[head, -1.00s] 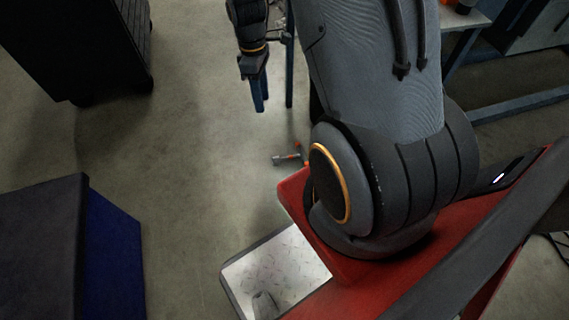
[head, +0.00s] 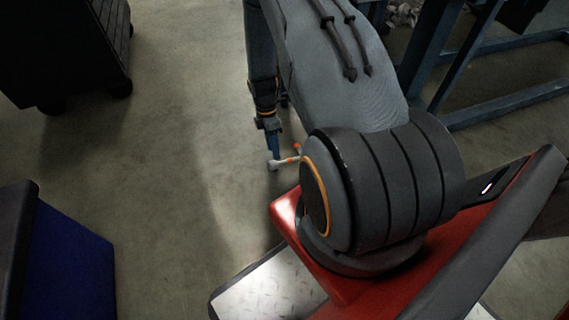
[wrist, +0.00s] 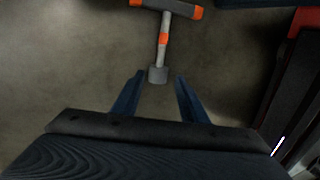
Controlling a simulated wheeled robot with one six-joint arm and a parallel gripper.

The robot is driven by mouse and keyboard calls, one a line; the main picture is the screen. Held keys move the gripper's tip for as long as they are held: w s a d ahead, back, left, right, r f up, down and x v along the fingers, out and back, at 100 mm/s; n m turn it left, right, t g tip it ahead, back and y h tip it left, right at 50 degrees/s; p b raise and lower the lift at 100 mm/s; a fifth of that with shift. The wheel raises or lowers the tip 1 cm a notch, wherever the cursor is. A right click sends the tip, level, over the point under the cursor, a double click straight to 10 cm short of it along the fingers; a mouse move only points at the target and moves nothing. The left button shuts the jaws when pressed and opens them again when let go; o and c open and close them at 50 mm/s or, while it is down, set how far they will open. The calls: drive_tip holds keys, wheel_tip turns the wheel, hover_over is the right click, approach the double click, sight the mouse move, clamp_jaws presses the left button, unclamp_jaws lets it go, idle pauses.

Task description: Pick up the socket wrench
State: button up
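The socket wrench (wrist: 163,40) is a grey T-shaped tool with orange bands and orange-tipped handle ends. In the wrist view its crossbar is at the top edge and its socket end points toward my gripper (wrist: 159,80). My gripper is open, with the two blue fingers apart on either side of the socket end and not visibly touching it. In the head view the wrench (head: 279,163) lies on the floor beside my red base, partly hidden by my arm. My gripper (head: 273,150) is just above it there, pointing down.
The concrete floor (head: 170,180) to the left is clear. A dark cabinet (head: 75,50) stands at the upper left and a blue-sided box (head: 72,265) at the lower left. Blue metal table legs (head: 440,60) stand at the upper right.

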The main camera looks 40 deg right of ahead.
drive_tip(key=shift+b+x, duration=1.8)
drive_tip(key=shift+x, duration=1.25)
drive_tip(key=shift+w+d, duration=0.1)
drive_tip(key=shift+w, duration=0.05)
clamp_jaws()
drive_tip(key=shift+r, duration=0.2)
drive_tip(key=shift+r+p, duration=0.35)
drive_tip(key=shift+p, duration=0.35)
wheel_tip(320, 180, up, 6)
drive_tip(key=p, duration=0.3)
drive_tip(key=w+a+r+p, duration=0.1)
drive_tip(key=w+a+p, duration=0.1)
drive_tip(key=a, duration=0.7)
drive_tip(key=w+a+r+p, duration=0.2)
drive_tip(key=a+p, duration=0.3)
drive_tip(key=a, duration=0.5)
drive_tip(key=shift+w, duration=0.75)
